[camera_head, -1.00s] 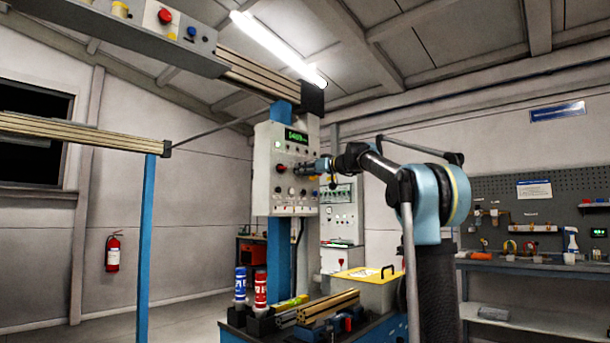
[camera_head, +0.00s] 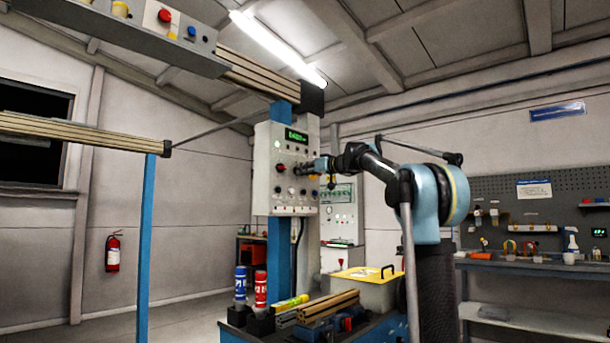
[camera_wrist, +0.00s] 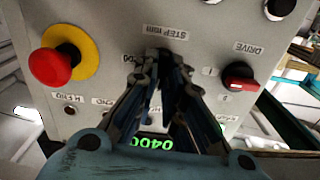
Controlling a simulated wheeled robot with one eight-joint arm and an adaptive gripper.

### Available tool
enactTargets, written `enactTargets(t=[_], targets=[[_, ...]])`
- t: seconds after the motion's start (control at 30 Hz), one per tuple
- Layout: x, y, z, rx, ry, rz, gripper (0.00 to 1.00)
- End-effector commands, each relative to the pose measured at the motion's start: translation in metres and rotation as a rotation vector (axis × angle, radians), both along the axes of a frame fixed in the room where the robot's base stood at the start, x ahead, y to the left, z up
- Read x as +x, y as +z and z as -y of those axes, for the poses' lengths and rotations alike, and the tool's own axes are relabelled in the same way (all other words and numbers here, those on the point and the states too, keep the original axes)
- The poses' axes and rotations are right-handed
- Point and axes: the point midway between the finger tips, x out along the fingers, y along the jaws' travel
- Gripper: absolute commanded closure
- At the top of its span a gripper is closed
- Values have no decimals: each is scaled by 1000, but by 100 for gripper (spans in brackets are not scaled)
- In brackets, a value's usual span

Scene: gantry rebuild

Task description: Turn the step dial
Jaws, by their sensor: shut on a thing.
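The grey control panel (camera_head: 264,180) hangs on the blue column, and my gripper (camera_head: 304,169) reaches its face from the right. In the wrist view the panel shows upside down, and my gripper (camera_wrist: 161,60) has its two dark fingers drawn together just by the "STEP mm" label (camera_wrist: 165,33). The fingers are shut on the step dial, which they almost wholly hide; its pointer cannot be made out. Part of a "100" mark shows left of the fingers. A green display (camera_wrist: 153,144) reading about "0400" is partly covered by the gripper.
A red stop button (camera_wrist: 50,66) on a yellow ring sits left of the fingers in the wrist view. A red DRIVE switch (camera_wrist: 239,77) sits to the right. Below the panel, red and blue cans, metal profiles and a yellow-lidded box (camera_head: 366,290) stand on the bench.

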Motion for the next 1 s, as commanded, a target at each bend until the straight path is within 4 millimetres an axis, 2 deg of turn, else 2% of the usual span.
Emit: enactTargets(t=[0.7,1.0], targets=[[3,0,2,338,-4,-429,100],[4,0,3,423,-4,-537,100]])
